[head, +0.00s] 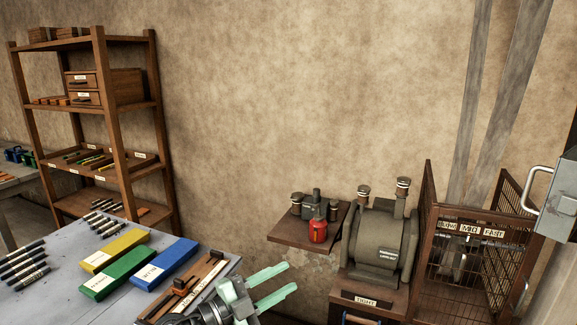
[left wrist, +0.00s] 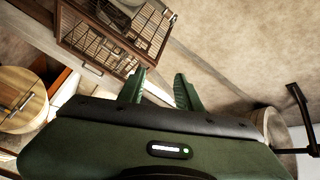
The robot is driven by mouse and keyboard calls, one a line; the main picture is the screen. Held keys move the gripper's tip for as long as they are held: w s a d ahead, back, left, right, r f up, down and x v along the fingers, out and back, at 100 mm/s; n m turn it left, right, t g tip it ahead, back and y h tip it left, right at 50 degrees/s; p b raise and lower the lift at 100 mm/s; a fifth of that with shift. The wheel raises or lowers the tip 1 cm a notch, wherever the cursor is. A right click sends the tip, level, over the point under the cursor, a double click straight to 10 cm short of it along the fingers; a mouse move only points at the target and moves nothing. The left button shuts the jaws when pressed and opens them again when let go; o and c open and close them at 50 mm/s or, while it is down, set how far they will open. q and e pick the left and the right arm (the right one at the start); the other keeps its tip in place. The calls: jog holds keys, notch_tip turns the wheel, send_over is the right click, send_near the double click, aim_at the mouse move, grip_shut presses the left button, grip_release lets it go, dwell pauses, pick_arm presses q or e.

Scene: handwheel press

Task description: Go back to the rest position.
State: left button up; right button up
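My left gripper (head: 291,277) shows at the bottom centre of the head view, over the right edge of the grey table. Its two pale green fingers point to the right and stand apart with nothing between them. The left wrist view also shows the two fingers of this gripper (left wrist: 158,82), dark green there, spread with an empty gap. Beyond them is a wire-mesh cage (left wrist: 115,30). My right gripper is in neither view.
The grey table (head: 60,300) holds a yellow box (head: 114,250), a green box (head: 116,273), a blue box (head: 165,262) and several black markers. A wall shelf (head: 290,240) with a red can (head: 318,231), a dark machine (head: 380,245) and a mesh cage (head: 500,262) stand right.

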pick_arm(q)
jog(key=s+a+f+n+t+y, duration=0.2)
jog(key=a+n+t+y, duration=0.6)
jog(key=a+n+y, duration=0.5)
jog(key=s+a+f+n+g+y, duration=0.3)
jog(key=s+a+f+n+y, duration=0.15)
jog(key=f+n, duration=0.3)
jog(key=s+f+g+h, duration=0.1)
jog(key=s+f+g, duration=0.35)
jog(key=s, duration=0.45)
jog(key=s+a+f+g, duration=0.1)
jog(key=s+f+g, duration=0.35)
jog(key=s, duration=0.55)
jog(key=s+f+g+h, duration=0.1)
jog(key=s+f+g, duration=0.2)
jog(key=s+f, duration=0.45)
jog(key=s+f+g, duration=0.1)
jog(key=s+f, duration=0.1)
jog(key=f, duration=1.1)
jog(key=s+f+g, duration=0.1)
jog(key=s+f, duration=0.1)
jog(key=f, duration=1.1)
jog(key=s+a+f, duration=0.3)
jog(key=s+f, duration=1.1)
jog(key=s, duration=0.1)
jog(key=shift+s+g, duration=0.3)
jog(key=shift+g, duration=0.1)
